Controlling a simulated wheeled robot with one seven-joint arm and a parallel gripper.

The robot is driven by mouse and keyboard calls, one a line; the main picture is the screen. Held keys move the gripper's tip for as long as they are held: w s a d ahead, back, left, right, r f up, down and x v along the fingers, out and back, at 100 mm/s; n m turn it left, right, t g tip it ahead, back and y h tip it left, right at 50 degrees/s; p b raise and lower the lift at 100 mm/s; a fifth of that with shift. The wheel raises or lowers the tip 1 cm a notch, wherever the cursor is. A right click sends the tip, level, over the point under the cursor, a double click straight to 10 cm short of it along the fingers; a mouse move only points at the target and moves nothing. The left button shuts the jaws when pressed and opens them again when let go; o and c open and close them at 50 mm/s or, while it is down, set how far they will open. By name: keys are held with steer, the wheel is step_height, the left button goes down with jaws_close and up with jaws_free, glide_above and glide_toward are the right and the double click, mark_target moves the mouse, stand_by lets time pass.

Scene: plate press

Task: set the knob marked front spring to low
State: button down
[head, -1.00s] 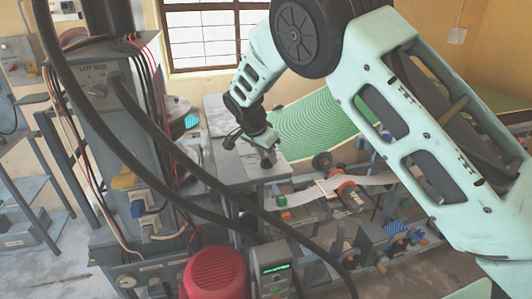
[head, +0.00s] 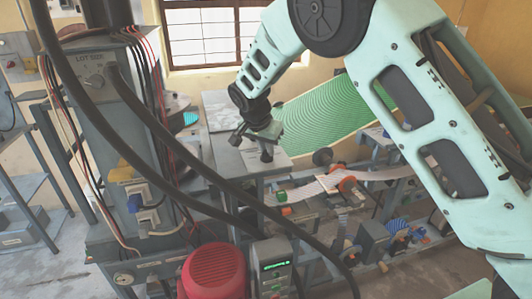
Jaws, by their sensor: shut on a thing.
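My gripper (head: 262,145) is at the centre, low over the grey bench top (head: 232,165), pointing down near its front right corner. It is shut on a small grey knob-like piece (head: 267,156), mostly hidden by the fingers. I cannot read any "front spring" or "low" marking there, nor see where the knob points. Another knob (head: 93,81) is on the grey cabinet (head: 75,110) at the left, under a "LOT SIZE" label.
Thick black hoses (head: 185,150) cross in front of the bench. A red motor (head: 214,272) and a control box with green display (head: 271,266) stand at the front. A green ribbed sheet (head: 335,112) lies behind the gripper. Rollers and a white strip (head: 385,174) are at right.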

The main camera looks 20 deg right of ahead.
steer(key=n+y+b, duration=0.1)
steer(key=n, duration=0.1)
steer(key=n+t+y+b, duration=0.1)
steer(key=n+b, duration=0.1)
steer(key=n, duration=0.1)
steer(key=shift+d+n, duration=0.1)
steer(key=shift+n, duration=0.2)
steer(key=n+y, duration=0.2)
steer(key=n, duration=0.3)
steer(key=shift+d, duration=0.15)
steer(key=n+y+p, duration=0.1)
steer(key=n, duration=0.2)
steer(key=n+y, duration=0.1)
steer(key=n, duration=0.1)
steer(key=shift+r+n+g+p, duration=0.15)
steer(key=shift+n+g+p, duration=0.15)
steer(key=shift+n+p, duration=0.1)
steer(key=shift+w+n+g+y+p, duration=0.1)
steer(key=shift+n+g+y+p, duration=0.25)
steer(key=shift+n, duration=0.8)
steer(key=shift+n+g+y+p, duration=0.25)
steer(key=shift+n+y+p, duration=0.15)
steer(key=shift+n, duration=0.75)
steer(key=c, duration=1.5)
jaws_free()
steer(key=shift+o, duration=0.2)
steer(key=b+v, duration=0.3)
steer(key=v, duration=1.4)
